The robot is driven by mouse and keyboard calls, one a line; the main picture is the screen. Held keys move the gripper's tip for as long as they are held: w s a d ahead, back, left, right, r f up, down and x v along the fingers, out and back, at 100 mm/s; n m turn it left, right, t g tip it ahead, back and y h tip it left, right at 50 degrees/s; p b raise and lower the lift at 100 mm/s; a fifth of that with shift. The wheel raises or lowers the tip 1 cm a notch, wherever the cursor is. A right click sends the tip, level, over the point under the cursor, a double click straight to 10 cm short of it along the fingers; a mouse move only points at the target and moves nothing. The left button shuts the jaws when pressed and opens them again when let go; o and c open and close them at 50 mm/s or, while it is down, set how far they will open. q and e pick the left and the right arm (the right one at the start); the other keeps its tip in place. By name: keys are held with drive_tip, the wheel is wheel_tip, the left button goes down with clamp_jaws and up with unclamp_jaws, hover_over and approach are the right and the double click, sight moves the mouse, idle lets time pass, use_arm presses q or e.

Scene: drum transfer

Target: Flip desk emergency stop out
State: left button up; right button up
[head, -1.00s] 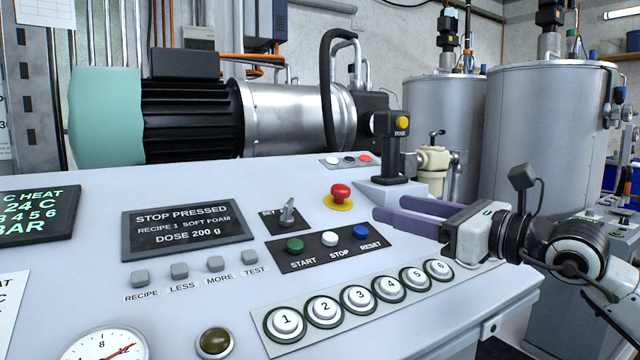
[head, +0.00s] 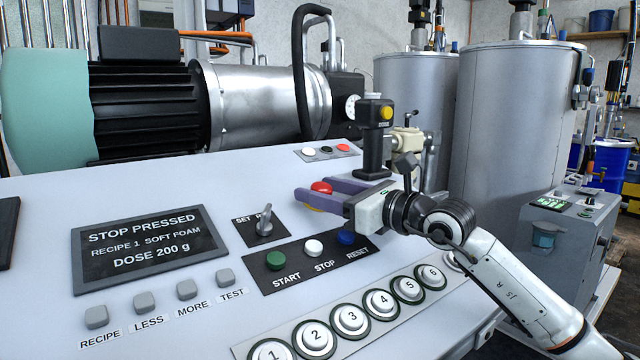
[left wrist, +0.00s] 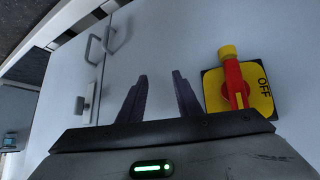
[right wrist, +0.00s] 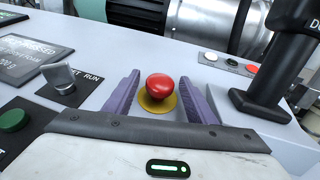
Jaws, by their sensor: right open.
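The desk emergency stop (head: 321,187) is a red mushroom button on a yellow disc on the sloping panel. My right gripper (head: 308,196) is open, its purple fingers on either side of the button and partly hiding it in the head view. In the right wrist view the red button (right wrist: 160,87) stands between the open fingers (right wrist: 160,95), with gaps on both sides. The display (head: 145,240) reads STOP PRESSED. My left gripper (left wrist: 162,98) is open and empty, seen only in the left wrist view.
A joystick (head: 375,140) stands just behind the button. A key switch (head: 265,222) and the START, STOP and RESET buttons (head: 313,247) are in front. In the left wrist view a red and yellow rotary switch (left wrist: 236,85) marked OFF is right of the fingers.

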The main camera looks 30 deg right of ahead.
use_arm(q)
drive_tip(key=shift+w+r, duration=0.2)
drive_tip(key=shift+w, duration=0.05)
use_arm(e)
drive_tip(key=shift+w+a, duration=0.15)
drive_tip(key=shift+w, duration=0.25)
use_arm(q)
drive_tip(key=shift+a, duration=0.1)
use_arm(e)
clamp_jaws()
use_arm(q)
drive_tip(key=shift+s+f, duration=0.15)
drive_tip(key=shift+s, duration=0.05)
use_arm(e)
drive_tip(key=shift+s+r, duration=0.2)
drive_tip(key=shift+r, duration=0.55)
unclamp_jaws()
drive_tip(key=b+v, duration=0.3)
drive_tip(key=v, duration=0.6)
drive_tip(key=shift+s+f+b, duration=0.15)
drive_tip(key=shift+s+b, duration=0.1)
drive_tip(key=shift+b, duration=0.15)
drive_tip(key=shift+s+d, duration=0.25)
drive_tip(key=shift+s, duration=0.15)
use_arm(q)
wheel_tip(320, 180, down, 2)
drive_tip(key=shift+w+f, duration=0.1)
drive_tip(key=shift+f, duration=0.15)
